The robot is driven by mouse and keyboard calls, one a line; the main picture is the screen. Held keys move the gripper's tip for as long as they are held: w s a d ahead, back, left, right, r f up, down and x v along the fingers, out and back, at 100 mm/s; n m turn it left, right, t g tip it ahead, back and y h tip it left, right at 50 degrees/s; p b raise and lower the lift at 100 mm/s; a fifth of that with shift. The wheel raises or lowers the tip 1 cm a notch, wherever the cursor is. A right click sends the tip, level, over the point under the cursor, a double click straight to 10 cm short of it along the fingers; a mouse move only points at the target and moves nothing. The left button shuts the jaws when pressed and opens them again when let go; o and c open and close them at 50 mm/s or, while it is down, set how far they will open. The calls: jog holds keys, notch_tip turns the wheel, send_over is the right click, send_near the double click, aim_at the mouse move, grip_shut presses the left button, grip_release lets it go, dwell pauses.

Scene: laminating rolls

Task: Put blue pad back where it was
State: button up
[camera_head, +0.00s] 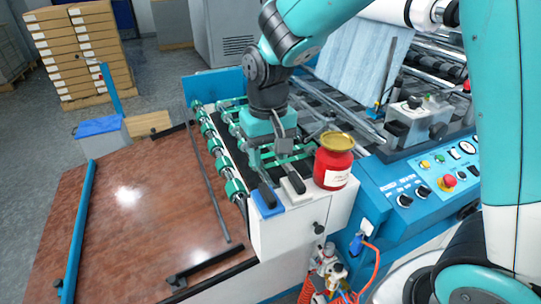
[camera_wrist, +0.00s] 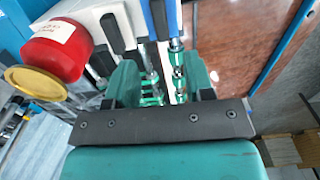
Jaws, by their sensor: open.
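The blue pad (camera_head: 268,205) has a black handle and lies on the white machine housing, beside a light pad (camera_head: 297,190) with a black handle. In the wrist view the blue pad (camera_wrist: 173,18) is at the top edge, partly cut off. My gripper (camera_head: 280,152) is above the green-wheeled rollers, a little behind the pads in the head view. In the wrist view my gripper (camera_wrist: 160,82) has its fingers apart, with rollers showing between them and nothing held. It is apart from the blue pad.
A red jar (camera_head: 333,168) with a gold lid stands close right of the pads. A blue control panel (camera_head: 435,180) is further right. The brown table (camera_head: 145,215) on the left is mostly clear, with a blue bar and metal rods. Stacked boxes (camera_head: 85,50) stand behind.

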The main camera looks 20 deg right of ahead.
jog(key=s+a+r+n+y, duration=0.2)
jog(key=s+r+n, duration=0.1)
jog(key=s, duration=0.6)
jog(key=s+a+r+n+y, duration=0.2)
jog(key=s+r+n, duration=0.2)
jog(key=s, duration=0.6)
jog(key=shift+s+a+r, duration=0.25)
